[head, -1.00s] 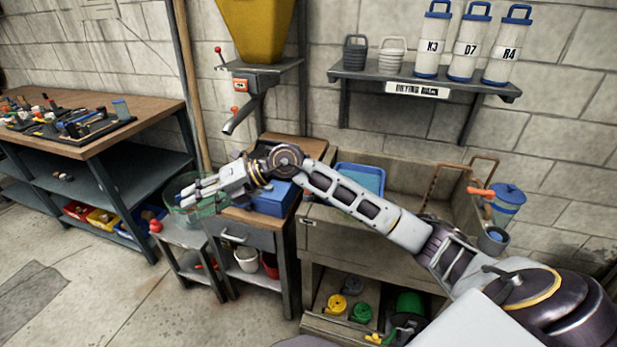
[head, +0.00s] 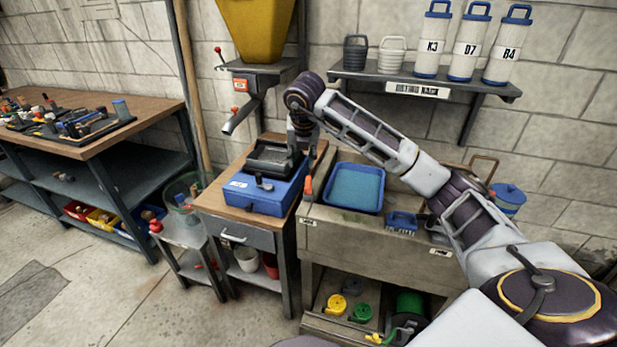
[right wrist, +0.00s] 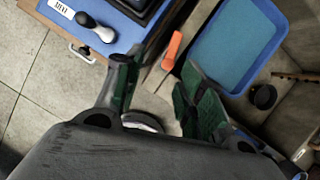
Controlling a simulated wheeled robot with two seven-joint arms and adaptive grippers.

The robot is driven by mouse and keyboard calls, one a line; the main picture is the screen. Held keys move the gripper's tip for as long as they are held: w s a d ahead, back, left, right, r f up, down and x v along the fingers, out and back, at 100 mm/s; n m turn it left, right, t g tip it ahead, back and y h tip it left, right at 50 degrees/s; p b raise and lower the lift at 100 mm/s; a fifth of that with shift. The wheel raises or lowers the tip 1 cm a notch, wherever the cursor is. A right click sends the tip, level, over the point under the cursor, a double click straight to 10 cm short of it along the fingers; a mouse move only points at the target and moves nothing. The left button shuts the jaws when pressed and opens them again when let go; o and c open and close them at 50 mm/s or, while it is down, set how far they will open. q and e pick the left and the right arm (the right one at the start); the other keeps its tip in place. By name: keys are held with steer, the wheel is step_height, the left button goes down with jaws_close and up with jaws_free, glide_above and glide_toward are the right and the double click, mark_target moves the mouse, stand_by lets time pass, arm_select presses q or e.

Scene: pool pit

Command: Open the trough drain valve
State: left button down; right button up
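The trough (head: 365,238) stands below the wall shelf. An orange lever-like handle (head: 308,188) sits at its left end, and it also shows in the right wrist view (right wrist: 172,50). I cannot tell for sure whether it is the drain valve. My right gripper (head: 299,142) points down above the gap between wooden-top cabinet and trough, partly hidden by its own wrist. In the right wrist view its green-padded fingers (right wrist: 158,72) are apart and empty, with the orange handle beyond them, apart from the fingers. My left gripper is out of view.
A blue case (head: 262,195) with a black device stands on the cabinet (head: 205,200). A blue tray (head: 354,188) lies on the trough. A yellow hopper (head: 255,30) with a spout hangs above.

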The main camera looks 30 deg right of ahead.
mark_target(309, 179)
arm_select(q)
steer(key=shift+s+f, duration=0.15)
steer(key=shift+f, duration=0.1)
arm_select(e)
steer(key=shift+s+d+r+m+h, duration=0.15)
steer(key=shift+d+r+h, duration=0.1)
steer(key=shift+d, duration=0.25)
steer(key=shift+s+d+r+m+h, duration=0.1)
steer(key=shift+d+r+m+h, duration=0.1)
steer(key=shift+d, duration=0.3)
steer(key=shift+w, duration=0.1)
